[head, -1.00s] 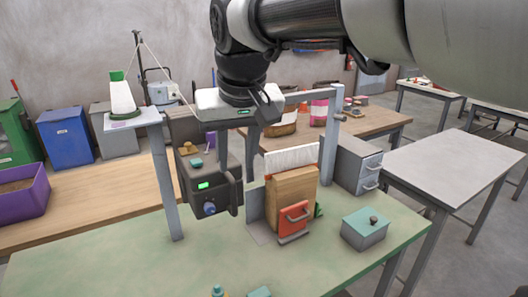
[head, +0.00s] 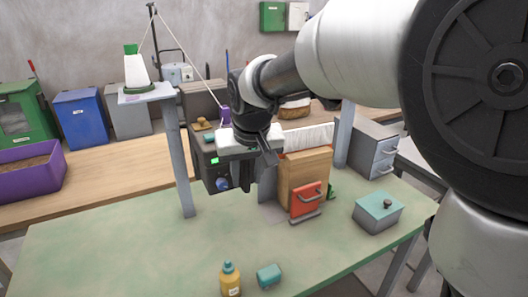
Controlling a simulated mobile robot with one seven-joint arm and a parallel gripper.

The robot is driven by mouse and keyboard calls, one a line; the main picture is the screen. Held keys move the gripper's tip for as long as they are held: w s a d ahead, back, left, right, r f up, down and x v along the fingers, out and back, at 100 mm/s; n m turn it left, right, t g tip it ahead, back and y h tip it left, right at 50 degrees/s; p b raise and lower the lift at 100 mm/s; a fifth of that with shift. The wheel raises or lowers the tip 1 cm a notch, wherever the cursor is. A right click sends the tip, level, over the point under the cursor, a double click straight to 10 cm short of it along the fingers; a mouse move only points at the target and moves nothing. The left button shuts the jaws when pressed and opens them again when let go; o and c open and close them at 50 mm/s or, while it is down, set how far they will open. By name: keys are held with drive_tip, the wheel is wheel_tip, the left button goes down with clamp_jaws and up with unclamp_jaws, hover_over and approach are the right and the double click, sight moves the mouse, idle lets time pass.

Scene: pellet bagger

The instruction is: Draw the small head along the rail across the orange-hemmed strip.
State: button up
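My gripper (head: 262,158) hangs in front of the upper part of the bagging stand; whether its fingers are apart or hold anything cannot be made out. A tan bag (head: 291,172) stands upright on the green bench, with a pale strip (head: 316,137) along its top and an orange plate with a handle (head: 306,199) in front. The rail across the posts is mostly hidden behind my arm. The small head cannot be told apart from the dark parts around my gripper. A white thread runs down toward this area.
A thread cone (head: 135,68) stands on a shelf on the left post (head: 179,160). A dark control box (head: 206,165) with a green display is beside my gripper. A teal-lidded box (head: 378,212), a yellow bottle (head: 230,279) and a teal block (head: 269,276) sit on the bench (head: 130,245). The left front is clear.

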clamp_jaws()
drive_tip(key=shift+d, duration=0.1)
